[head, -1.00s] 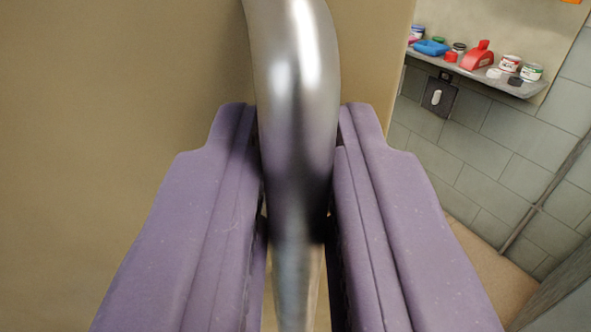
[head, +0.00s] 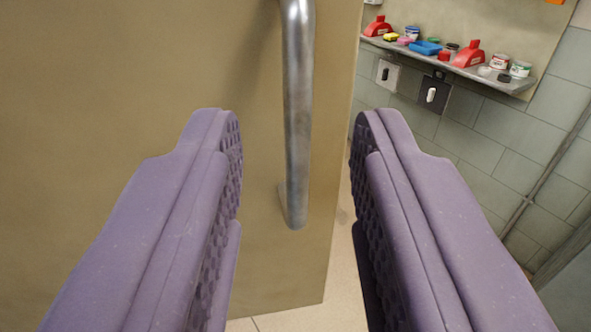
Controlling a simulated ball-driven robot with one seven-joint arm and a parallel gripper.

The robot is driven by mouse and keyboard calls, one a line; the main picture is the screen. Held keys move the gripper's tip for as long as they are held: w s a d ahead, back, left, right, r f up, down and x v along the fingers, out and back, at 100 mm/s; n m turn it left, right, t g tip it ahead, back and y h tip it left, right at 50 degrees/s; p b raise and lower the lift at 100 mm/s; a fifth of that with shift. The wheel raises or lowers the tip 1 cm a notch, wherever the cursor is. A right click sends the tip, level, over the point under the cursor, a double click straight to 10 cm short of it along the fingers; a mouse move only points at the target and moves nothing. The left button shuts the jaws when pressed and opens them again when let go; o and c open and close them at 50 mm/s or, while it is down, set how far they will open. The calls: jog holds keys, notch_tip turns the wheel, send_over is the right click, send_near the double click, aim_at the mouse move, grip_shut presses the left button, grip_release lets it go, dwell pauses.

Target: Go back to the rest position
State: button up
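My gripper (head: 295,135) is open, with its two purple padded fingers spread wide and nothing between the pads. The fingers appear clear of the handle. The top of the handle is cut off by the picture's edge.
Past the door's right edge, a wall shelf (head: 455,67) holds red, blue and white items. Two switches, one light (head: 387,74) and one dark (head: 432,94), sit on the tiled wall below. Pale floor (head: 343,255) shows beyond the door. A pipe runs at the right.

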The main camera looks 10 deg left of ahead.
dwell(0.3)
jog(key=w+d+r+g, duration=0.1)
jog(key=w+d+r, duration=0.35)
jog(key=r, duration=0.45)
jog(key=w+d+r, duration=0.3)
jog(key=d+r, duration=0.2)
jog(key=r, duration=0.3)
jog(key=w+d+r+m+g+h, duration=0.1)
jog(key=w+d+r, duration=0.3)
jog(key=w+d, duration=1.2)
jog(key=shift+w+m+h, duration=0.4)
jog(key=shift+h, duration=0.5)
jog(key=shift+r, duration=0.1)
